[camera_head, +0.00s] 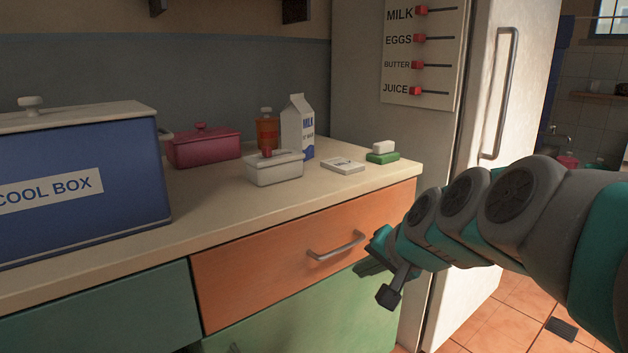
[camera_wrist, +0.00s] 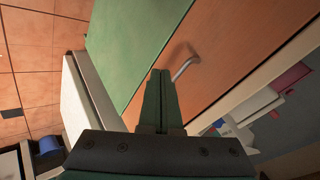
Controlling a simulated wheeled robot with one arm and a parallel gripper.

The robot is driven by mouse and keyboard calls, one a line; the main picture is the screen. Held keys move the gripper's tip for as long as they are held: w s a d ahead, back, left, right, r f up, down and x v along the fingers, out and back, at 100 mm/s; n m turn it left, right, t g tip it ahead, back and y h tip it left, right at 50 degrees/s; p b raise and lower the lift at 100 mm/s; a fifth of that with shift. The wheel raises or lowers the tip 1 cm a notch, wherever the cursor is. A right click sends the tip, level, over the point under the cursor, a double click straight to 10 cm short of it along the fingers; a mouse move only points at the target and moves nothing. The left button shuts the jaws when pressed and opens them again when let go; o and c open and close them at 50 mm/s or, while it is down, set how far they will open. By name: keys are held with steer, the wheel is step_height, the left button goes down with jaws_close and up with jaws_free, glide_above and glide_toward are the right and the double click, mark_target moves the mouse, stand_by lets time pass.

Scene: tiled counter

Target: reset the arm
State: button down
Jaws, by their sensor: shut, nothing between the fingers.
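My arm (camera_head: 510,205) reaches in from the right in the head view. My gripper (camera_head: 376,262) is in front of the counter's orange drawer, by the right end of its metal handle (camera_head: 336,247). In the wrist view my gripper (camera_wrist: 162,75) shows its two green fingers together, with nothing between them. The drawer handle (camera_wrist: 187,62) appears just to the right of the fingertips there. I cannot tell whether the fingers touch the drawer front. The orange drawer (camera_head: 290,255) looks closed.
The counter top (camera_head: 215,205) holds a blue cool box (camera_head: 80,180), a red pot (camera_head: 203,147), a white lidded dish (camera_head: 274,168), a milk carton (camera_head: 298,128), an orange bottle (camera_head: 267,130) and a green-and-white sponge (camera_head: 383,153). The fridge (camera_head: 505,90) stands right. Open tiled floor (camera_head: 490,325) lies below.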

steer(key=s+d+f+n+g+h, duration=0.2)
steer(key=s+f, duration=0.6)
steer(key=s, duration=0.6)
steer(key=s+d+f+n+g+h, duration=0.2)
steer(key=s+f+g, duration=0.5)
steer(key=s, duration=0.8)
steer(key=shift+s+d+f+n+g, duration=0.3)
steer(key=shift+d+f+n, duration=0.15)
steer(key=shift+d+n, duration=0.5)
